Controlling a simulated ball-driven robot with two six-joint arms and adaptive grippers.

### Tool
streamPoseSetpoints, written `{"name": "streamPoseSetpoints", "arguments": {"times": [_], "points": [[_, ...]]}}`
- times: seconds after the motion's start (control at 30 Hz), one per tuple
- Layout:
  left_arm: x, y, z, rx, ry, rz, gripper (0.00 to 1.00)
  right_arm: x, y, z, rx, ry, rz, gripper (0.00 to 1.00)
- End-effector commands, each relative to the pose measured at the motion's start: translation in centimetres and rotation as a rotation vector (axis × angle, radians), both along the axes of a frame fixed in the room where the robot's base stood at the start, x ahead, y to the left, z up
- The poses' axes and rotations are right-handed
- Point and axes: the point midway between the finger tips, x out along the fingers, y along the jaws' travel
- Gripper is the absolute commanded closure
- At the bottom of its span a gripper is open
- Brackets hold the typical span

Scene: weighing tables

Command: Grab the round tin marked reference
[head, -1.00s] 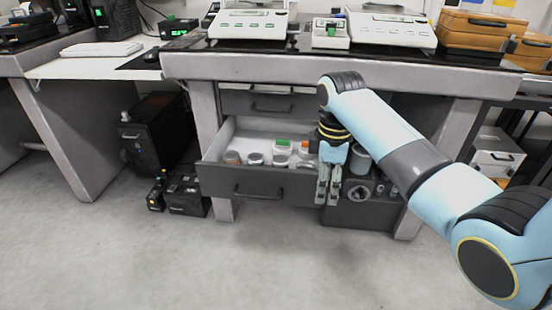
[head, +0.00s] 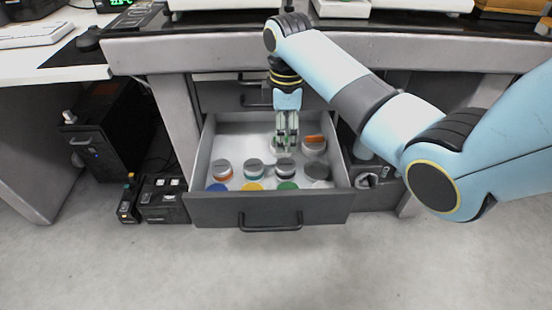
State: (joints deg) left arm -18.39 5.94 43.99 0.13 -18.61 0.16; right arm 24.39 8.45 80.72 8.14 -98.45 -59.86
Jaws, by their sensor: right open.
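Several round tins and jars stand in the open drawer (head: 270,216). A grey-lidded tin with a red band (head: 222,170) is at the left, one with a blue band (head: 253,169) is beside it, and a third grey-lidded tin (head: 285,169) is in the middle. A darker grey lid (head: 317,171) is at the right. I cannot read which is marked reference. My right gripper (head: 287,149) points down over the back middle of the drawer, open, fingers close together in the picture. It partly hides a pale item below it. My left gripper is not in view.
Blue, yellow (head: 252,187) and green (head: 287,186) discs lie near the drawer's front wall. The tabletop edge (head: 230,52) overhangs the drawer's back. A black computer case (head: 110,130) and small black boxes (head: 163,199) stand left on the floor.

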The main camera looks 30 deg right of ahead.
Motion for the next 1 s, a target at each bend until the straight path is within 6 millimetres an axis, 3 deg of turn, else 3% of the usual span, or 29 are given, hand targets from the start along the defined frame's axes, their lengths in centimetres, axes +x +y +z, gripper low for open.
{"name": "streamPoseSetpoints", "arguments": {"times": [0.3,0.43,0.57,0.8,1.0], "points": [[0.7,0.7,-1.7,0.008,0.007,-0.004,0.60,-0.2,0.0,-5.2,0.000,0.006,0.000,0.40],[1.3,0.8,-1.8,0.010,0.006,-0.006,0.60,-0.2,0.0,-6.0,0.000,0.004,0.000,0.40],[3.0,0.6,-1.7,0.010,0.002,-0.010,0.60,-0.4,0.0,-7.6,0.000,0.004,0.000,0.40],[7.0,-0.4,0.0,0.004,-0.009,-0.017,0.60,-0.6,0.0,-9.9,0.000,0.004,0.000,0.40],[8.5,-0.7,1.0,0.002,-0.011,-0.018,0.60,-0.6,0.0,-10.7,-0.001,0.003,0.000,0.40]]}}
